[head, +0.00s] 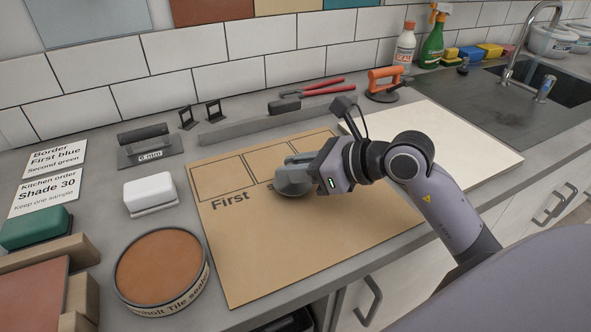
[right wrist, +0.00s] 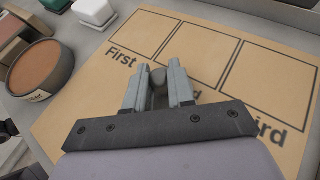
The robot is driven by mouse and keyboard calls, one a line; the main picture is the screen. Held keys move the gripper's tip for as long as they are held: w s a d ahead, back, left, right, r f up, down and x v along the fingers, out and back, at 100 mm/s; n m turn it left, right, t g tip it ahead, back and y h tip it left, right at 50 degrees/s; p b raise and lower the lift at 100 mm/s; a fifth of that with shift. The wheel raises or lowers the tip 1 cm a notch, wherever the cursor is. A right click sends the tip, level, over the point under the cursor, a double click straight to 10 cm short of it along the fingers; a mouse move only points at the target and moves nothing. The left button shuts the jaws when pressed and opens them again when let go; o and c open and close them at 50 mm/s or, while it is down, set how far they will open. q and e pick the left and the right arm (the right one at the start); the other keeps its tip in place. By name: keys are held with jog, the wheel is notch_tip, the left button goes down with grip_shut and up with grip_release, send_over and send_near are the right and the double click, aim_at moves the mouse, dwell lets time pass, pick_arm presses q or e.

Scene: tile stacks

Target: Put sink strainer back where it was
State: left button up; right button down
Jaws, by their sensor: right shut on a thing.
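My right gripper (head: 297,172) is low over the brown board (head: 262,270), at its marked squares, and is shut on a grey, rounded metal piece (head: 293,187), which looks like the sink strainer. In the right wrist view a small grey knob (right wrist: 159,77) shows between the fingertips; the fingers hide part of the piece. I cannot tell whether it touches the board. The sink (head: 566,86) is at the far right, with a curved tap over it; its drain is not visible. My left gripper is not in view.
A round tile sealer tin (head: 160,272), a white block (head: 150,192) and a notched trowel (head: 148,146) stand left of the board. A pale slab (head: 440,140) lies to its right. Red-handled pliers (head: 310,90), an orange-handled suction cup (head: 384,84) and bottles stand behind.

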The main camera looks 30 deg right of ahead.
jog(key=shift+f, duration=0.4)
jog(key=c, duration=1.4)
grip_release()
jog(key=shift+f, duration=0.1)
jog(key=o, duration=0.4)
jog(key=shift+o, duration=0.2)
jog(key=shift+r, duration=0.2)
